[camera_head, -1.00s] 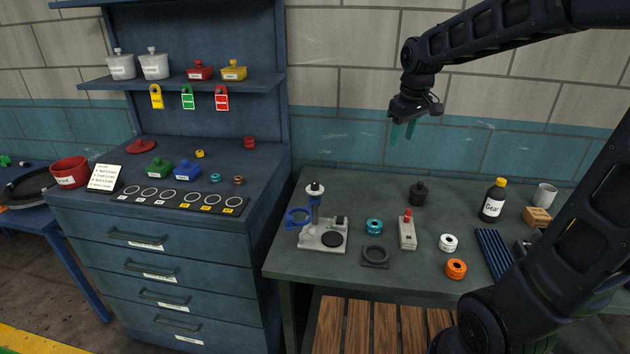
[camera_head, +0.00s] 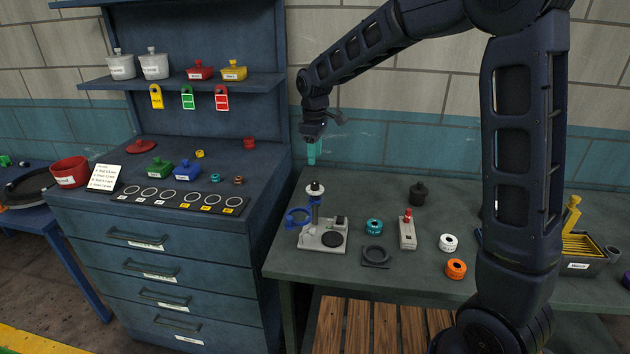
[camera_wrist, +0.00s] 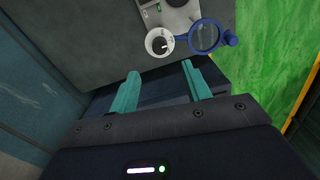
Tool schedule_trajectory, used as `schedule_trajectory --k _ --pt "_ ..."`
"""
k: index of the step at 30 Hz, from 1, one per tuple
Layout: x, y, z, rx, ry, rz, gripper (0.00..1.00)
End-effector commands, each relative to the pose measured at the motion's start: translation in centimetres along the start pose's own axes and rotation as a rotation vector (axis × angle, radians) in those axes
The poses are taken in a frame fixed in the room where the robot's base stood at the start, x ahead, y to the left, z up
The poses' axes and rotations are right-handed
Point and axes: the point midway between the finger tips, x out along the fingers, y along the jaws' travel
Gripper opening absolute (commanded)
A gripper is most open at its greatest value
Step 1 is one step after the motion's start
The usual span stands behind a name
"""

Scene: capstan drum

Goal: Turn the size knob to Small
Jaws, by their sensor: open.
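A white round knob with a dark centre (camera_head: 315,188) sits on top of a post on a small grey stand (camera_head: 322,236). I see no readable size label on it. In the wrist view the knob (camera_wrist: 159,43) lies just beyond my fingertips, with a dark mark on its face. A blue ring-shaped magnifier (camera_head: 298,216) is fixed beside the post and also shows in the wrist view (camera_wrist: 206,36). My gripper (camera_head: 311,160) points down above the knob, apart from it. Its teal fingers (camera_wrist: 160,68) are open with nothing between them.
On the bench (camera_head: 345,290), a teal spool (camera_head: 374,226), a black square holder (camera_head: 376,256) and a grey block with a red top (camera_head: 407,232) stand right of the stand. A blue drawer cabinet (camera_head: 180,250) is to the left. The air around my gripper looks clear.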

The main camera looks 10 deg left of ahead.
Motion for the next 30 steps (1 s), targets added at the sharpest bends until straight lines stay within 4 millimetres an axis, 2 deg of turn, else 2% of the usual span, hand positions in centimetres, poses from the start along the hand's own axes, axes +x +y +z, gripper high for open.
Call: schedule_trajectory --k 15,21,30 --pt "8.1 0.0 0.1 0.001 -0.003 -0.002 0.48" --pt "9.7 0.0 0.1 0.002 -0.001 0.0 0.48" --pt "10.0 0.0 0.1 0.002 0.0 0.0 0.48"
